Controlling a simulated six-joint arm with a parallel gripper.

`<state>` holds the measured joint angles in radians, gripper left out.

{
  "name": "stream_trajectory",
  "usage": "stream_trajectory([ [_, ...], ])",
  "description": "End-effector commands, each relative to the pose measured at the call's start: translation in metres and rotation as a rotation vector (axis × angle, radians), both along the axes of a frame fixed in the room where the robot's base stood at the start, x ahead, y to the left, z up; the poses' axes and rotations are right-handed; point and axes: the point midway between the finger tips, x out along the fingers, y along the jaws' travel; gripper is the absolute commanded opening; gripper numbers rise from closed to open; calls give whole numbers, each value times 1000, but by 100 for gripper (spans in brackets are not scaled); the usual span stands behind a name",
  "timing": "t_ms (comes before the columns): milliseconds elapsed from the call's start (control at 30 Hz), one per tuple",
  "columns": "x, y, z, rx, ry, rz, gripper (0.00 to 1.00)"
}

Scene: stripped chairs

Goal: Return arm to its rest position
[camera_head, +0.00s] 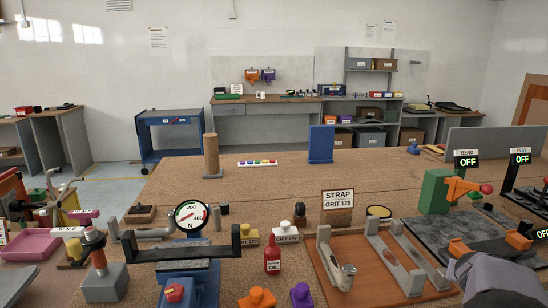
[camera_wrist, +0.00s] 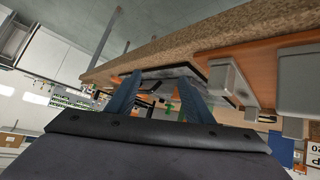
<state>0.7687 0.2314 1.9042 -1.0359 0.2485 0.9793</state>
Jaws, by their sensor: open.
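My gripper (camera_wrist: 160,88) shows in the wrist view with two blue fingers spread apart and nothing between them. The wrist view is strongly tilted, with the bench edge (camera_wrist: 150,52) running diagonally beyond the fingers. In the head view a dark grey part of my arm (camera_head: 490,280) shows at the bottom right corner, beside the dark slab and the orange-brown board. The fingertips cannot be made out in the head view.
An orange-brown board (camera_head: 345,285) with metal rails lies left of my arm. A green block with an orange arm (camera_head: 438,190) stands behind it on a dark slab. A force gauge (camera_head: 191,215) and red bottle (camera_head: 272,254) stand further left. The rear bench middle is mostly clear.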

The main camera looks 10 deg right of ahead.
Motion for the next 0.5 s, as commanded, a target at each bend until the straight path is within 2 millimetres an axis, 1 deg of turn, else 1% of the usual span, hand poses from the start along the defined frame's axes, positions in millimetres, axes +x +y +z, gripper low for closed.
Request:
stream_trajectory([
  [33,-13,-1,-14,4,35,-20,47],
  [67,-21,-2,-20,7,58,-31,47],
  [133,-36,5,-34,19,121,-39,47],
  [167,-38,13,-38,27,147,-28,47],
  [233,-41,34,-45,50,201,-1,47],
  [367,-39,79,-55,95,278,69,47],
  [400,-39,94,-58,110,304,96,47],
  [467,-42,119,-64,134,348,139,47],
  [500,-44,137,-69,154,382,172,47],
])
